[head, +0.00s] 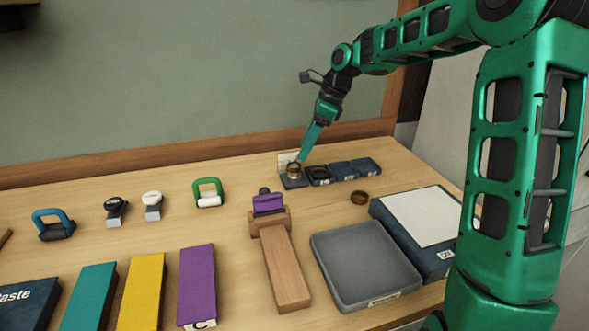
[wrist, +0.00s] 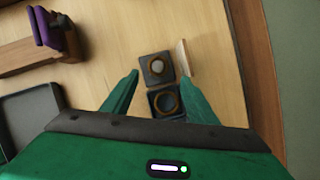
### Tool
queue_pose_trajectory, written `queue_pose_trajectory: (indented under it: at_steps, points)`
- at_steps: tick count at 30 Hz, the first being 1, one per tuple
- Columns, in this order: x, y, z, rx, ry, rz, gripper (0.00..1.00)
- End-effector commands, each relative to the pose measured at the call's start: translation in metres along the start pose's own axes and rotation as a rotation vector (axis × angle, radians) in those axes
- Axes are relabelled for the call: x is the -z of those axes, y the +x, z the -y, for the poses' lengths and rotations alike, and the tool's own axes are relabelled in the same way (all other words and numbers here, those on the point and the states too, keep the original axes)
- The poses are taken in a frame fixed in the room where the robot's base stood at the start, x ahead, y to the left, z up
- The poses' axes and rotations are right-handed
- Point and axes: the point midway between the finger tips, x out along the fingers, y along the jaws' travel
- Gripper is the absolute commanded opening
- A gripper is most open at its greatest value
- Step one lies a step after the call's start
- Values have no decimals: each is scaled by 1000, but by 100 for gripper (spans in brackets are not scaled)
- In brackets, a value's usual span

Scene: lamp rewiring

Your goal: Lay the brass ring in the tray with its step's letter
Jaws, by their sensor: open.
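A row of small dark trays (head: 343,170) stands at the back of the bench; their label letters are too small to read. A brass ring (head: 294,168) is at the leftmost tray, just under my gripper (head: 302,157). Another ring (head: 319,171) lies in the tray beside it. A third brass ring (head: 359,197) lies on the bare bench in front of the row. In the wrist view, my gripper (wrist: 160,77) is open, with its fingers either side of two trays. One ring (wrist: 157,66) shows in the farther tray and one (wrist: 165,102) in the nearer tray.
A small upright card (head: 287,158) stands behind the leftmost tray. A grey tray (head: 365,265) and a dark box with a pale top (head: 420,220) are at front right. A wooden stand with a purple piece (head: 270,205) is left of them. Coloured blocks (head: 145,290) fill the front left.

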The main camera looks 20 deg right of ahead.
Motion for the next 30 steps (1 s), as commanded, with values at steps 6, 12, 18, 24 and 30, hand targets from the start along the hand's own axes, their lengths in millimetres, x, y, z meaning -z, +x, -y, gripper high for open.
queue_pose_trajectory:
  at_steps: [6,12,18,24,30]
  points:
    - [-1,14,-1,-2,0,-1,53]
    - [-4,42,-4,-3,-1,-1,53]
    - [-4,58,-3,0,0,-1,53]
    - [-3,58,-2,1,0,-1,53]
    - [-3,58,-2,1,0,-1,12]
